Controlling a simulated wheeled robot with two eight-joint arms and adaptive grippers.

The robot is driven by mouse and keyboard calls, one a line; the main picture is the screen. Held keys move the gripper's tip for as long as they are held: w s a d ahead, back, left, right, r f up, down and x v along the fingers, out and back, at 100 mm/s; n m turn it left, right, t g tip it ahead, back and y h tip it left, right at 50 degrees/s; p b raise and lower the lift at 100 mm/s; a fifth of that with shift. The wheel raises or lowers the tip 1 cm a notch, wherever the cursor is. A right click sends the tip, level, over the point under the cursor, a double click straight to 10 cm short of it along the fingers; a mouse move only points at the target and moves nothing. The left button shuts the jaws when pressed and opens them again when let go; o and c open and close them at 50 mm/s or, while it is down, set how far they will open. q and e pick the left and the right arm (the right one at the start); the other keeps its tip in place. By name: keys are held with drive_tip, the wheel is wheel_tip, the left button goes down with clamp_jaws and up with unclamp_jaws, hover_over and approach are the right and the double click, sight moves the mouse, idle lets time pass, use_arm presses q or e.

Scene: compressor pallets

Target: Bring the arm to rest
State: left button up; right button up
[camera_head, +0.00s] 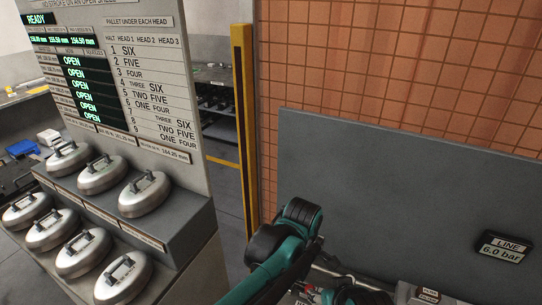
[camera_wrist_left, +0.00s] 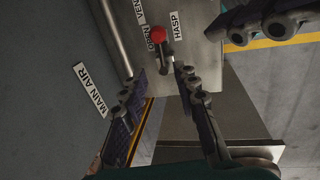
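My left gripper (camera_wrist_left: 157,78) shows in the left wrist view with its two dark fingers spread apart and nothing between them. Just beyond its tips is a lever with a red knob (camera_wrist_left: 159,34) on a grey metal plate labelled OPEN, VENT and HASP. The fingers look clear of the lever. A teal and black arm of mine (camera_head: 300,220) rises from the bottom of the head view in front of a grey panel. No gripper can be made out clearly there. Dark, finger-like parts of mine show at the upper right of the wrist view; their opening is unclear.
A grey panel (camera_head: 400,170) with a LINE 6.0 bar gauge (camera_head: 505,247) stands in front of an orange mesh wall. At left is a sign board (camera_head: 120,80) above a stepped stand with several silver domed weights (camera_head: 143,193). A yellow post (camera_head: 244,110) stands between them.

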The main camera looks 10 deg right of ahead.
use_arm(q)
drive_tip(key=s+a+r+m+t, duration=0.1)
drive_tip(key=a+r+m, duration=0.1)
drive_tip(key=a, duration=0.7)
drive_tip(key=s+a+r+m+t, duration=0.1)
drive_tip(key=a+r+m, duration=0.15)
drive_tip(key=a, duration=0.55)
drive_tip(key=s+a+f+m+t, duration=0.1)
drive_tip(key=s+a+m, duration=0.2)
drive_tip(key=a, duration=0.4)
drive_tip(key=s+a+f+m+t+y, duration=0.1)
drive_tip(key=s+a+m+t, duration=0.1)
drive_tip(key=a, duration=0.5)
drive_tip(key=shift+s+a+f+m, duration=0.15)
drive_tip(key=shift+s+f+m, duration=0.2)
drive_tip(key=shift+s+m, duration=0.6)
